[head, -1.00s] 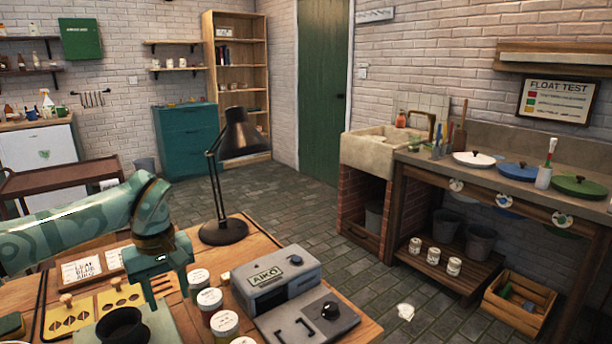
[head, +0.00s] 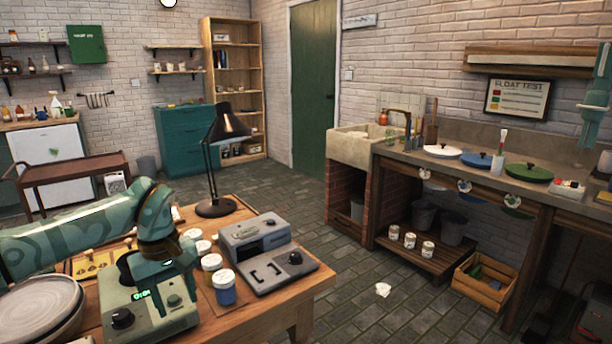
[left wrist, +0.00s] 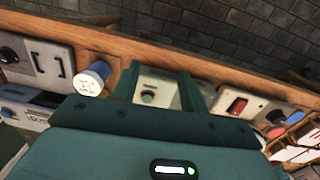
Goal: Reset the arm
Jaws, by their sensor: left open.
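My left arm (head: 75,235) reaches in from the left over the wooden table. Its teal gripper (head: 168,278) points down above a green device with a lit display (head: 150,308). The head view shows its fingers poorly. In the left wrist view the two fingers of the left gripper (left wrist: 160,88) stand apart with nothing held between them. A pale device face with a dark knob (left wrist: 149,95) shows beyond the gap. I cannot tell whether the fingers touch it. A teal arm part (head: 594,110) stands at the right edge; no right gripper is clearly visible.
Near the gripper are several paint jars (head: 224,288), a grey boxy machine (head: 262,250) and a black desk lamp (head: 208,160). Stacked plates (head: 35,308) sit at lower left. A workbench with a sink (head: 350,150) lies to the right.

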